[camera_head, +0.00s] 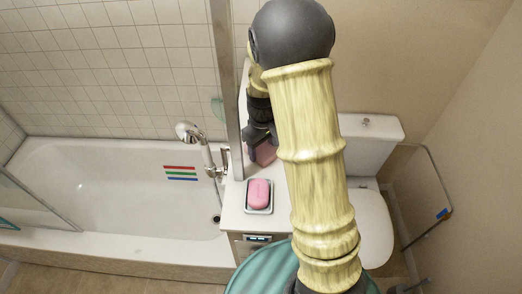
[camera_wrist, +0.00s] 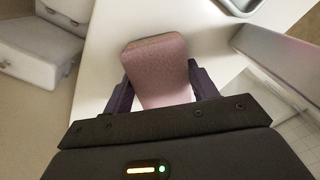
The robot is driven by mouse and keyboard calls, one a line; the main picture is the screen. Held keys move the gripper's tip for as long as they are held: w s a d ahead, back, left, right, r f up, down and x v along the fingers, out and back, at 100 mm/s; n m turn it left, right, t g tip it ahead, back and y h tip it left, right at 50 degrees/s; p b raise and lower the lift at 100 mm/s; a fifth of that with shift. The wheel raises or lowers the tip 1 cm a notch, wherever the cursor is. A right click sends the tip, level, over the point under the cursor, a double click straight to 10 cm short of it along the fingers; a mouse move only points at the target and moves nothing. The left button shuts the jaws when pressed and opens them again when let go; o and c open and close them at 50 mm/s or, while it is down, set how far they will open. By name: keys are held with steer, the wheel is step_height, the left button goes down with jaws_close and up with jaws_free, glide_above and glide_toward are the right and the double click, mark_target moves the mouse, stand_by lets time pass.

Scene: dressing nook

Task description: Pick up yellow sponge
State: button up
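No plainly yellow sponge shows. In the wrist view a block with a dull pink face and a tan edge, which looks like the sponge (camera_wrist: 158,70), fills the space between my two dark fingers. My gripper (camera_wrist: 163,85) appears shut on it, with a finger against each side. I cannot tell whether the sponge touches the counter.
A pink soap bar (camera_head: 258,193) lies in a dish on the counter (camera_head: 235,210), in front of my gripper. A grey post (camera_head: 231,100) and a shower head (camera_head: 187,132) stand to the left, by the bathtub (camera_head: 130,205). The toilet (camera_head: 373,225) is on the right.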

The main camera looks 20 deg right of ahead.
mark_target(266, 148)
steer(key=shift+w, duration=0.1)
steer(key=shift+c, duration=0.4)
steer(key=shift+r, duration=0.15)
steer(key=shift+r+b, duration=0.65)
steer(key=shift+r, duration=0.05)
steer(key=shift+d+r+b, duration=0.55)
steer(key=shift+r+b, duration=0.15)
steer(key=s+d+b, duration=0.2)
steer(key=d, duration=0.6)
steer(key=s+d+b, duration=0.3)
steer(key=d, duration=0.5)
steer(key=shift+s+r, duration=0.15)
steer(key=shift+s, duration=0.15)
